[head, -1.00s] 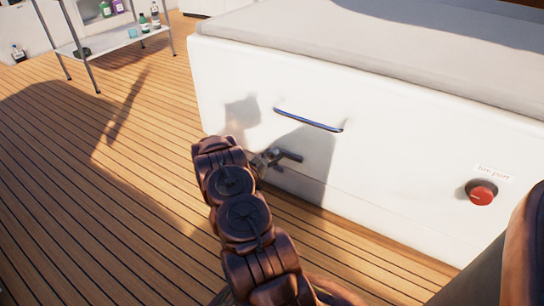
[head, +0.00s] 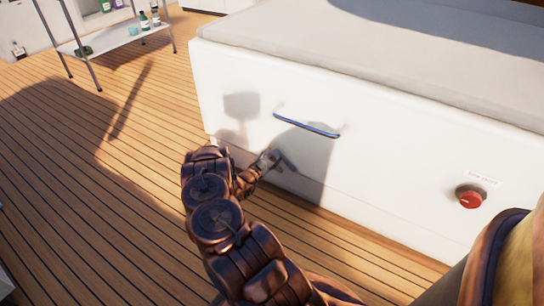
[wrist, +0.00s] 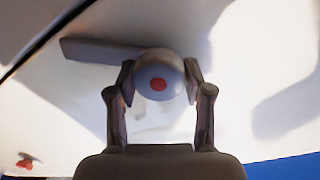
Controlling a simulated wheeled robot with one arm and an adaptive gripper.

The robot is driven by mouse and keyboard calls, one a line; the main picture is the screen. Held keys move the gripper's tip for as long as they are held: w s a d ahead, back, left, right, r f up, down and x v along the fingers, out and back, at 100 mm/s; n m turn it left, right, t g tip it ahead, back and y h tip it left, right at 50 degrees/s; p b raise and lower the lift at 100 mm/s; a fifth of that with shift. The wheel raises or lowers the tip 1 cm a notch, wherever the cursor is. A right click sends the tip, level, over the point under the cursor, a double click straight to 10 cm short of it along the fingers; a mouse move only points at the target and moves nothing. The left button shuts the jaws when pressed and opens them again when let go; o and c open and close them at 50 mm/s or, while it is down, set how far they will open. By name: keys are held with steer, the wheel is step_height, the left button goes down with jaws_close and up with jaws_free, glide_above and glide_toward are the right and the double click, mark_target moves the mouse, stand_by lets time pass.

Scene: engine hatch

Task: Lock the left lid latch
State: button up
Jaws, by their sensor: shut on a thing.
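A blue bar handle (head: 307,126) is on the white front (head: 385,170), above the latch. A red knob (head: 471,197) under a small label is at the right. A shelf rack (head: 110,40) with bottles stands at the back left. The wooden deck (head: 80,180) is largely clear.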

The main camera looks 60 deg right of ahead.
steer(key=m, duration=0.2)
steer(key=shift+m+b, duration=0.4)
steer(key=m+b, duration=0.2)
steer(key=m, duration=0.1)
steer(key=shift+s+f, duration=0.1)
steer(key=shift+f, duration=0.05)
steer(key=shift+m+t+b, duration=0.4)
steer(key=shift+m+b, duration=0.45)
steer(key=shift+m, duration=0.35)
steer(key=shift+m+b, duration=0.8)
steer(key=shift+m, duration=0.2)
steer(key=o, duration=1.2)
steer(key=shift+c, duration=0.2)
steer(key=shift+t, duration=0.3)
steer(key=a+r, duration=0.1)
steer(key=a, duration=1.1)
steer(key=shift+s, duration=0.25)
